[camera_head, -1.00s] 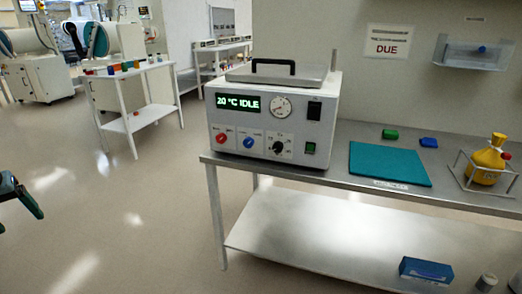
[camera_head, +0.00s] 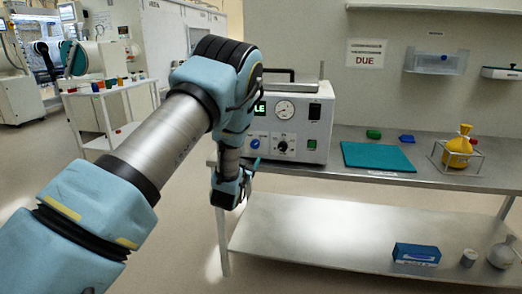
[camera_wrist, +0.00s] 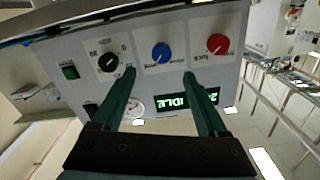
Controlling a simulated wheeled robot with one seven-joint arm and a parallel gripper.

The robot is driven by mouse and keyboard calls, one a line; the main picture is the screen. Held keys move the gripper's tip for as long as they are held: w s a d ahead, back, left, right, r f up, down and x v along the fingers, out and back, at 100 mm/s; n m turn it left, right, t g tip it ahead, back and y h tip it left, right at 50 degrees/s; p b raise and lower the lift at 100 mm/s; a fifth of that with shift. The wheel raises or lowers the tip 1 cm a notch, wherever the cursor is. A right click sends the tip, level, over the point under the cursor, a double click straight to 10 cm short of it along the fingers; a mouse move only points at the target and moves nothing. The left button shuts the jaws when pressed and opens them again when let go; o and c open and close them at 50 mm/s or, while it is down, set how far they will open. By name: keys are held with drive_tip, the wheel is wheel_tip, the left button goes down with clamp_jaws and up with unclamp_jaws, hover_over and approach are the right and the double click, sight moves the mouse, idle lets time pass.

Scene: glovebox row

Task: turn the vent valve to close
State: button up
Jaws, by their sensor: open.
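The white oven-like unit (camera_head: 300,110) stands on the steel bench, its front panel partly hidden by my arm. In the wrist view, which is upside down, the panel carries a blue knob (camera_wrist: 161,53), a red knob (camera_wrist: 218,44) and a black knob (camera_wrist: 108,62). The small print is too blurred to tell which is the vent valve. My gripper (camera_wrist: 159,74) is open and empty, facing the panel. Its green fingertips lie on either side of the blue knob's line, apparently short of it. In the head view my arm hides the red knob; the blue knob (camera_head: 255,143) shows.
A blue box (camera_head: 416,253) lies on the lower shelf. Floor at left is open.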

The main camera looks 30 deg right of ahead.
sight(254, 145)
drive_tip(key=p+x, duration=0.2)
drive_tip(key=x, duration=0.7)
drive_tip(key=shift+w+d, duration=0.2)
drive_tip(key=shift+w, duration=0.2)
clamp_jaws()
